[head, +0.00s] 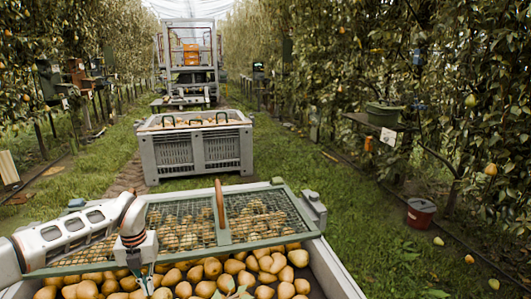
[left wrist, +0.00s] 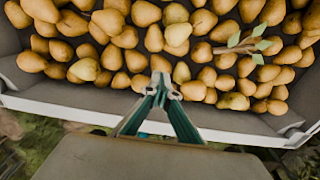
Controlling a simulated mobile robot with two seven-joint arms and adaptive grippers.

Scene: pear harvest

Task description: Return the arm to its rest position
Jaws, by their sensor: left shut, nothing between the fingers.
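My left gripper (head: 146,281) hangs over the near left part of a grey bin filled with yellow-brown pears. Its arm comes in from the left of the head view. In the left wrist view the gripper (left wrist: 160,82) has its green fingers drawn together at the tips, with nothing between them. The pears (left wrist: 150,38) lie beyond and below the fingertips, and the bin's pale rim (left wrist: 240,132) runs beneath the fingers. My right gripper does not show in either view.
A green-framed wire mesh lid (head: 300,215) with a brown handle (head: 219,203) covers the bin's far part. A twig with leaves (left wrist: 243,44) lies on the pears. Beyond stands another grey crate (head: 197,152). A red bucket (head: 420,213) and several fallen pears are on the grass at right.

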